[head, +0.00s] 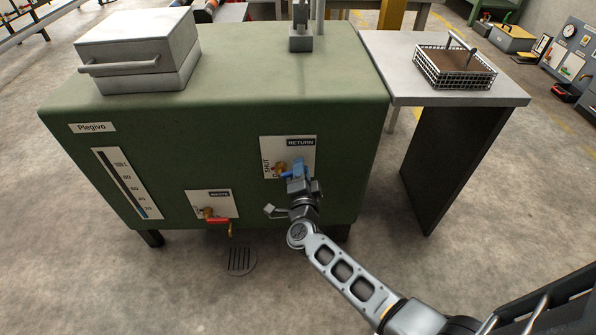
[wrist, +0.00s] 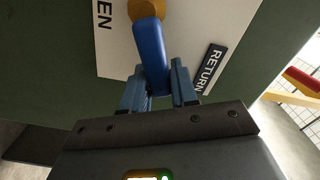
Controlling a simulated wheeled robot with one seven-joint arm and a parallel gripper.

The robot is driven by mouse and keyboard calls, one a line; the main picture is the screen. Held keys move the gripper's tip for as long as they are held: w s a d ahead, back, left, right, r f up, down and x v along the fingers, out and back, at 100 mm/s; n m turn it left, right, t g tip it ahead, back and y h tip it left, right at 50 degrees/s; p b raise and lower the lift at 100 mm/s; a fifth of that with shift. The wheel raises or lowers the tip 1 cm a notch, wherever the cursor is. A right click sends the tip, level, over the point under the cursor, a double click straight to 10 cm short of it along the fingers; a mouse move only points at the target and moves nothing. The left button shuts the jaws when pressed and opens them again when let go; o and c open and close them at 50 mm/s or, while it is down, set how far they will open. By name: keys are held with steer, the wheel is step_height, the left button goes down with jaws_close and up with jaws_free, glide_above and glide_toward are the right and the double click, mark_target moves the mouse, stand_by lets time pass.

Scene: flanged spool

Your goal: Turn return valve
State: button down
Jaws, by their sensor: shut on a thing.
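The return valve has a blue lever handle (wrist: 149,52) on a brass body (wrist: 143,9), in front of a white plate (head: 301,152) labelled RETURN on the front of a green tank (head: 235,120). In the head view the brass body (head: 280,169) shows at the left of the blue handle (head: 297,164). The plate reads SHUT at its left, and the wrist view shows the letters EN. My gripper (wrist: 158,88) is shut on the blue handle, with one finger on each side of its free end. In the head view my gripper (head: 298,180) hides part of the handle and plate.
A second valve with a red handle (head: 217,220) sits lower left on a plate labelled WASTE (head: 221,194). A floor drain (head: 241,261) lies below it. A side table (head: 404,70) with a wire basket (head: 428,79) stands at the right. A level gauge (head: 127,184) is at the left.

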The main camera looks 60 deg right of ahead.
steer(key=shift+s+d+f+m+b, duration=0.15)
steer(key=shift+f+m+b, duration=0.6)
steer(key=shift+m, duration=0.4)
steer(key=shift+s+a+f+m+b, duration=0.15)
steer(key=shift+f+m+b, duration=0.55)
steer(key=shift+m, duration=0.45)
steer(key=shift+d, duration=0.1)
steer(key=c, duration=1)
jaws_free()
steer(key=shift+r, duration=0.1)
steer(key=shift+o, duration=0.2)
steer(key=p+v, duration=0.1)
steer(key=v, duration=0.6)
steer(key=shift+s+a, duration=0.2)
steer(key=shift+a, duration=0.1)
